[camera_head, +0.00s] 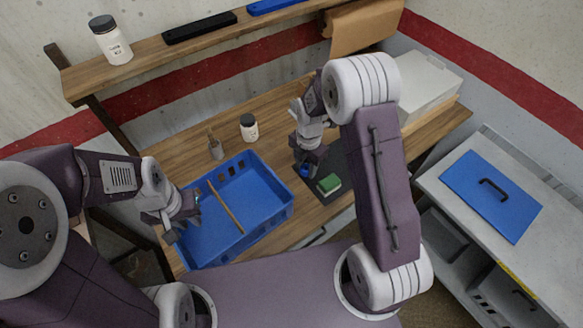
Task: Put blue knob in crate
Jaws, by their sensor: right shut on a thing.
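The blue crate (287,208) stands on the wooden workbench, with a thin wooden stick (226,207) lying across its inside. My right gripper (307,167) points down just to the right of the crate. It is shut on the blue knob (304,172), which is mostly hidden by the fingers and is over a dark mat. A green block (329,184) lies on the mat close beside the knob. My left gripper (182,222) is at the crate's left wall, its fingers apart with nothing seen between them.
A small white jar (249,127) and a grey cup (215,148) stand behind the crate. A shelf above holds a larger jar (110,40) and a black bar (199,28). A cardboard piece and a white box (430,85) are at the back right. A grey side cabinet is at right.

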